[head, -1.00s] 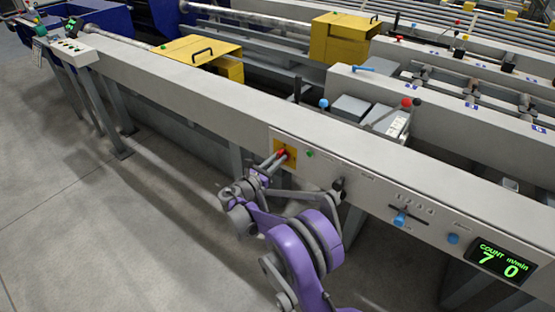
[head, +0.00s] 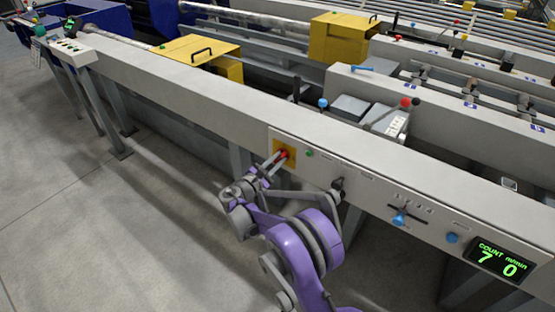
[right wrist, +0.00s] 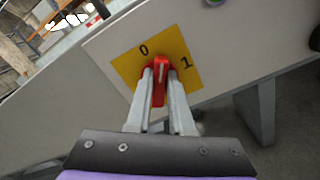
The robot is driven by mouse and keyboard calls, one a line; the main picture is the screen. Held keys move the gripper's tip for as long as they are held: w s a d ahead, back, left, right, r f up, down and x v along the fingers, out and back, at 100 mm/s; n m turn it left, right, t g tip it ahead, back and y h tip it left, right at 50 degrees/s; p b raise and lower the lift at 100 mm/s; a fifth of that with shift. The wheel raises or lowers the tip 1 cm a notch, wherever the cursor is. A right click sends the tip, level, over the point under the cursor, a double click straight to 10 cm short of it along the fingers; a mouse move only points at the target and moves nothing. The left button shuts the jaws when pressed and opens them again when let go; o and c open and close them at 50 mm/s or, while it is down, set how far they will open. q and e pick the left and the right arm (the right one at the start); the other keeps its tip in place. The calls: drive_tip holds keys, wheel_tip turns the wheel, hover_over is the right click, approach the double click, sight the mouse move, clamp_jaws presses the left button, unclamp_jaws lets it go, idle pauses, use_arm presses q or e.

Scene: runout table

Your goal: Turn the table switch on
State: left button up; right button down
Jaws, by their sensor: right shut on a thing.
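The table switch is a red knob (right wrist: 160,75) on a yellow plate (right wrist: 126,68) marked 0 and 1. Its white line points up in the right wrist view, roughly between the two marks. In the head view the yellow plate (head: 291,163) sits on the front panel of the near table. My right gripper (head: 277,160) is shut on the red knob, with one finger on each side of it, as the right wrist view also shows (right wrist: 160,82). The fingers hide part of the knob. My left gripper is not in view.
A green button (head: 309,153) is just right of the plate. A black knob (head: 338,184), a blue slider handle (head: 400,219), a blue button (head: 452,238) and a display (head: 500,259) reading 7 and 0 follow along the panel. The floor (head: 120,230) in front is clear.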

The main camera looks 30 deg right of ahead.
drive_tip(key=m, duration=0.5)
drive_tip(key=shift+s+f+m, duration=0.15)
drive_tip(key=shift+m, duration=0.15)
drive_tip(key=m, duration=0.5)
drive_tip(key=shift+f+m+p, duration=0.2)
drive_tip(key=shift+m+p, duration=0.1)
drive_tip(key=c, duration=0.8)
unclamp_jaws()
drive_tip(key=p+v, duration=0.1)
drive_tip(key=v, duration=0.9)
drive_tip(key=shift+s+a, duration=0.2)
drive_tip(key=shift+a, duration=0.1)
